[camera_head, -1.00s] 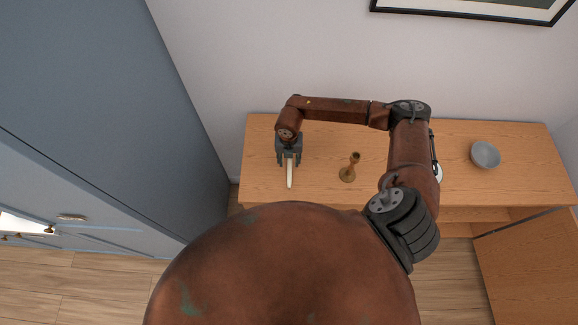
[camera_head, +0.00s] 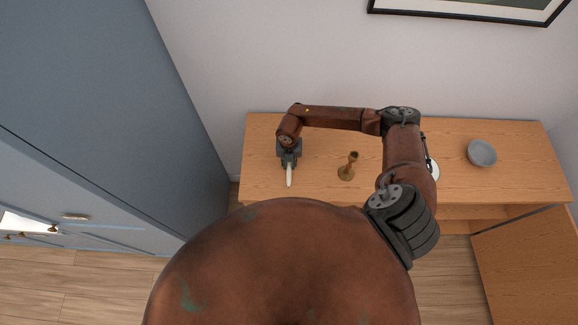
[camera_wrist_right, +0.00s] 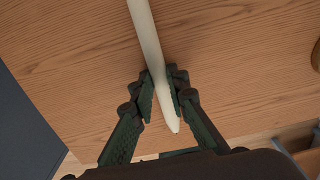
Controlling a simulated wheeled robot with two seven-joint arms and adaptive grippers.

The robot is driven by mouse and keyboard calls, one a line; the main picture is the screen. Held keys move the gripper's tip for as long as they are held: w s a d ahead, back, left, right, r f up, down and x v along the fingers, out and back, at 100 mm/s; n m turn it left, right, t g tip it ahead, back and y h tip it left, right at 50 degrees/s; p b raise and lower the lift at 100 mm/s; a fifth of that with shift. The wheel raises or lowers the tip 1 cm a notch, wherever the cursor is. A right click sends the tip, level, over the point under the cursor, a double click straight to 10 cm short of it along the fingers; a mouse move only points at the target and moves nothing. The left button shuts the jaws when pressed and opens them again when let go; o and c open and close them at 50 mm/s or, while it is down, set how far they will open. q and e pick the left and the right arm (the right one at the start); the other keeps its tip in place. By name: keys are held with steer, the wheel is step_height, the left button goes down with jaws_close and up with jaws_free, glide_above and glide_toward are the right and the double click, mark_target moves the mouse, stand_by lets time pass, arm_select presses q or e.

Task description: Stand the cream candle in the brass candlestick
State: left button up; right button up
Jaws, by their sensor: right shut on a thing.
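The cream candle (camera_head: 289,176) is a slim pale stick on the left part of the wooden top. My right gripper (camera_head: 289,161) is over it, its fingers shut on it. In the right wrist view the candle (camera_wrist_right: 147,38) passes between the fingertips of the gripper (camera_wrist_right: 163,88), with a tapered end on the near side. I cannot tell whether the candle still touches the wood. The brass candlestick (camera_head: 347,172) stands upright to the right of the gripper, apart from it. Its edge shows at the right wrist view's right border (camera_wrist_right: 317,55). My left gripper is out of view.
A grey bowl (camera_head: 482,154) stands at the right of the wooden top (camera_head: 450,180). A white round thing (camera_head: 433,170) is partly hidden behind my right arm. A blue-grey cupboard (camera_head: 150,120) rises at the left. The wood between candle and candlestick is clear.

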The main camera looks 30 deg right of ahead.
jaws_close()
steer(key=shift+r, duration=0.1)
